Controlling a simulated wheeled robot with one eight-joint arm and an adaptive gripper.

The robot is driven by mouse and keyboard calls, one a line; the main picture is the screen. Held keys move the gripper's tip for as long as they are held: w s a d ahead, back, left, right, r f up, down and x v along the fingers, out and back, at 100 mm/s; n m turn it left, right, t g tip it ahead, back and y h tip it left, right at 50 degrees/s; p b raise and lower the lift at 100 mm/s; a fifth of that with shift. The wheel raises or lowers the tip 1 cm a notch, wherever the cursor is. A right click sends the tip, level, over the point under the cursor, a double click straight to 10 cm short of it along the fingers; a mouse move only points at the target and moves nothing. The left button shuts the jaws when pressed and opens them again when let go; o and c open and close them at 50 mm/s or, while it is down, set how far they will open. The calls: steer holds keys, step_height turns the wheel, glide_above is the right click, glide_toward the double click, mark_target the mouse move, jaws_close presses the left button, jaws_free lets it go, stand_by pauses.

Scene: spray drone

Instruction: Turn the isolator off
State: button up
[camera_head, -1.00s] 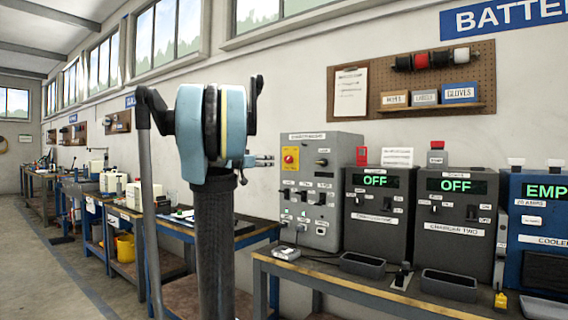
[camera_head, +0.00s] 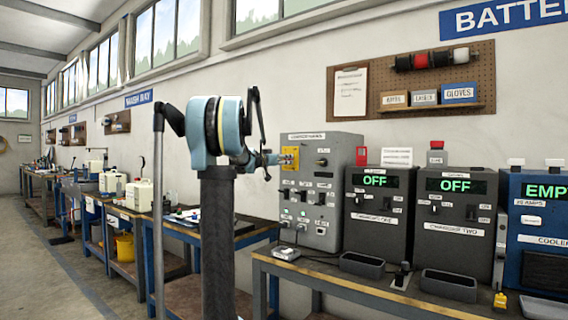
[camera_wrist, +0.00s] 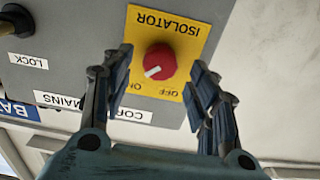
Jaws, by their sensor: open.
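The isolator is a red round knob (camera_wrist: 160,62) on a yellow plate (camera_wrist: 190,20), upside down in the wrist view. The white mark on the knob points lower left, towards the ON label; the OFF label (camera_wrist: 170,93) is to its right. My gripper (camera_wrist: 163,66) is open, with one finger on each side of the knob and a gap showing on both sides. In the head view, my gripper (camera_head: 277,159) is at the yellow plate on the grey control box (camera_head: 345,190) and hides most of the knob.
A black knob (camera_wrist: 16,20) with a LOCK label is beside the plate in the wrist view. Two dark chargers (camera_head: 376,235) reading OFF stand right of the box on the bench (camera_head: 350,287). Grey trays and a small white device lie in front.

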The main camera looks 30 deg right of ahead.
steer(key=shift+x, duration=1.4)
steer(key=c, duration=1.1)
steer(key=shift+o, duration=0.2)
steer(key=shift+a, duration=0.1)
